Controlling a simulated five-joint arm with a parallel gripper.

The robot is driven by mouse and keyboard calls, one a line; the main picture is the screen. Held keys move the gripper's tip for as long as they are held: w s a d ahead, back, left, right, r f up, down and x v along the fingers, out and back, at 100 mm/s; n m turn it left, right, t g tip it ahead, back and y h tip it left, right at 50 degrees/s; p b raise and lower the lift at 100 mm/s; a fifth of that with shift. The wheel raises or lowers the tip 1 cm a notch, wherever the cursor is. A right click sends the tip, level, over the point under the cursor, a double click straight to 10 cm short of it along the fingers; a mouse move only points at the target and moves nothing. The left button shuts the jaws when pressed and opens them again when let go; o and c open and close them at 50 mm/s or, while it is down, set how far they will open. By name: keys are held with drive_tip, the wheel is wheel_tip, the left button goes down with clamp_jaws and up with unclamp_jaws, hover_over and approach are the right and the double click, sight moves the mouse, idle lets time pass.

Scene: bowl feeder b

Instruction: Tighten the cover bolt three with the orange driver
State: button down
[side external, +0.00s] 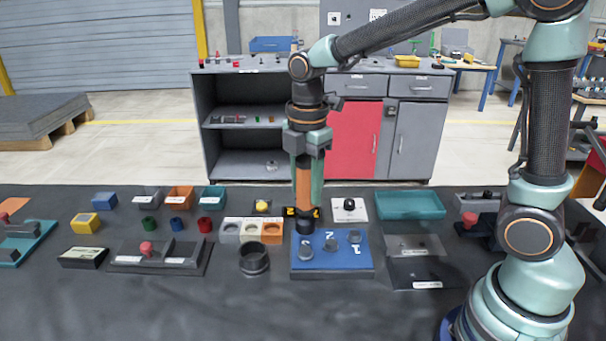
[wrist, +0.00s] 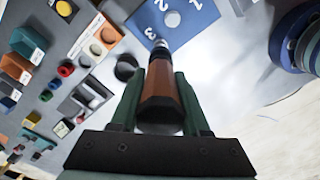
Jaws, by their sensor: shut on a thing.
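My gripper (side external: 306,196) is shut on the orange driver (side external: 304,186) and holds it upright, point down, over the blue cover (side external: 332,267). Both green fingers (wrist: 160,78) flank the driver's orange handle (wrist: 160,92) in the wrist view. The driver's dark lower end is at the left part of the cover, by the white number 3 (wrist: 150,33). A round grey bolt head (side external: 306,252) shows there just below the driver's end; I cannot tell whether they touch. Two other bolts, at numbers 2 (side external: 330,243) and 1 (side external: 355,237), stand to the right.
A black round cup (side external: 254,260) stands left of the cover. Small bins (side external: 180,198), coloured parts and a tray with a red knob (side external: 147,249) lie further left. A teal tray (side external: 410,206) and grey plates (side external: 420,273) are to the right. The front mat is clear.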

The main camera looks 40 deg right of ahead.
sight(306, 218)
drive_tip(key=shift+f, duration=0.1)
drive_tip(key=shift+f, duration=2.3)
drive_tip(key=shift+f, duration=1.6)
idle(2.2)
drive_tip(key=shift+r, duration=0.15)
drive_tip(key=shift+r, duration=2.75)
